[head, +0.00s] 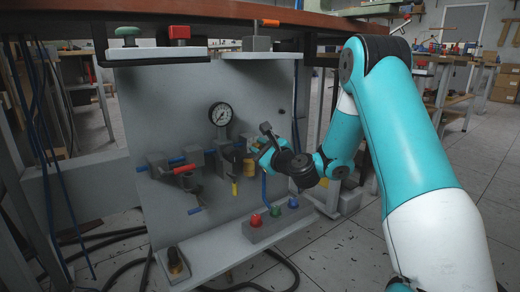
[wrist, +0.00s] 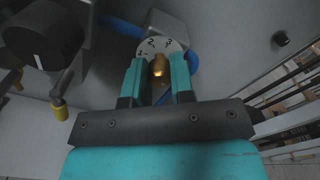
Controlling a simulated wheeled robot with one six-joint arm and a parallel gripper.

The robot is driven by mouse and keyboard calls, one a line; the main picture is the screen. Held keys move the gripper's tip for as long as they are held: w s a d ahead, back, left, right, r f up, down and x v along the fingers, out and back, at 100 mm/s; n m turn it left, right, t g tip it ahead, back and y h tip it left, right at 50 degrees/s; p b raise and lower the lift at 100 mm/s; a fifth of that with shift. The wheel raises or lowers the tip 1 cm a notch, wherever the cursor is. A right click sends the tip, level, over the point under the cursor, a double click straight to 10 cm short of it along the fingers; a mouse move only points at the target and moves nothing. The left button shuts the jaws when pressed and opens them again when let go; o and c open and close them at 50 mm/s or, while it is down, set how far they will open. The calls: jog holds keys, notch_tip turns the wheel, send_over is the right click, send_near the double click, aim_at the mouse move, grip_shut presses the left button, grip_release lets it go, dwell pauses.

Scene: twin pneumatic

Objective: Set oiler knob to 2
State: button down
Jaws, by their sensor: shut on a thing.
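The oiler knob (wrist: 160,67) is a small brass piece in front of a white dial (wrist: 172,47) in the wrist view. I cannot make out which numeral the knob points at. In the head view my gripper (head: 259,148) is at the right end of the row of pneumatic units, and its fingers and wrist hide the knob.
A pressure gauge (head: 221,115) sits on the grey panel (head: 160,110). A red-handled valve (head: 184,169) and a yellow lever (head: 234,187) are left of my gripper. A box with coloured buttons (head: 270,226) is below. A dark round knob (wrist: 42,35) shows upper left in the wrist view.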

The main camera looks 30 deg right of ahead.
jog(key=n+b, duration=0.1)
jog(key=n, duration=0.4)
jog(key=shift+f, duration=0.15)
jog(key=shift+s+n+b, duration=0.1)
jog(key=shift+n+b, duration=0.85)
jog(key=shift+n, duration=1.25)
jog(key=c, duration=1)
grip_release()
